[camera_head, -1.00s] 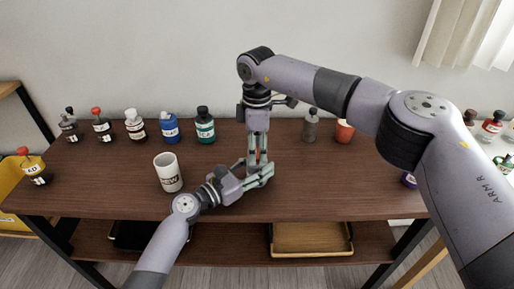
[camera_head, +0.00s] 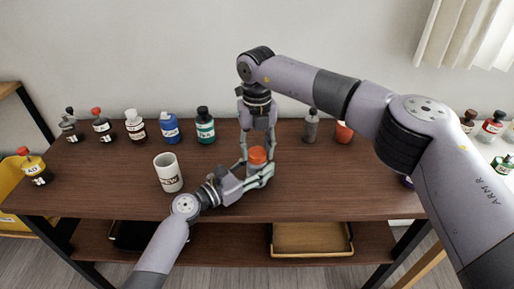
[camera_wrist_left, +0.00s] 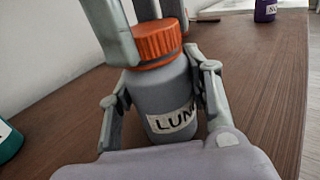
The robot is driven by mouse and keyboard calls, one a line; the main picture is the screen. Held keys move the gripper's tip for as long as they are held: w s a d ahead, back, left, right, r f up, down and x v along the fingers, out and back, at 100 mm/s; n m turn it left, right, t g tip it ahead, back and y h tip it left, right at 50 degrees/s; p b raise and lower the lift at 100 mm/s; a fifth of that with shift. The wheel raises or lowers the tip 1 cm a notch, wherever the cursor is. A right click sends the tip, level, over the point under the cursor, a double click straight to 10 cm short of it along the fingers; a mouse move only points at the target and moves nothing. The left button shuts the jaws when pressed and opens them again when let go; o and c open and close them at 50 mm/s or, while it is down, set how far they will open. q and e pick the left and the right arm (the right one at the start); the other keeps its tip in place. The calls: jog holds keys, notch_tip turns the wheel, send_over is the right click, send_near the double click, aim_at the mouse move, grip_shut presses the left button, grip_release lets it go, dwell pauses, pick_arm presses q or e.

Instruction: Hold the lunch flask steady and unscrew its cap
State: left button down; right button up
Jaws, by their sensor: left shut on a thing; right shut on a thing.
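The lunch flask stands upright on the table. In the left wrist view its grey body (camera_wrist_left: 160,95) has a white label reading "LUN", and its ridged orange cap (camera_wrist_left: 157,43) is seated on top. The cap also shows in the head view (camera_head: 257,156), where most of the body is hidden. My left gripper (camera_head: 258,172) is shut around the flask body, a finger on each side. My right gripper (camera_head: 257,148) points down from above and is shut on the cap, its fingers on either side of it.
A white mug (camera_head: 168,173) stands left of my left gripper. Several bottles, including a blue one (camera_head: 170,128) and a teal one (camera_head: 205,126), line the back left. A grey bottle (camera_head: 311,126) and an orange-red item (camera_head: 343,133) stand back right.

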jog(key=n, duration=0.5)
jog(key=shift+n, duration=0.4)
jog(key=n, duration=1)
jog(key=shift+n, duration=0.4)
jog(key=n, duration=0.8)
jog(key=shift+r+n, duration=0.1)
jog(key=shift+n, duration=0.3)
jog(key=n, duration=0.3)
jog(key=shift+n, duration=0.4)
jog(key=n, duration=0.3)
jog(key=shift+n, duration=0.4)
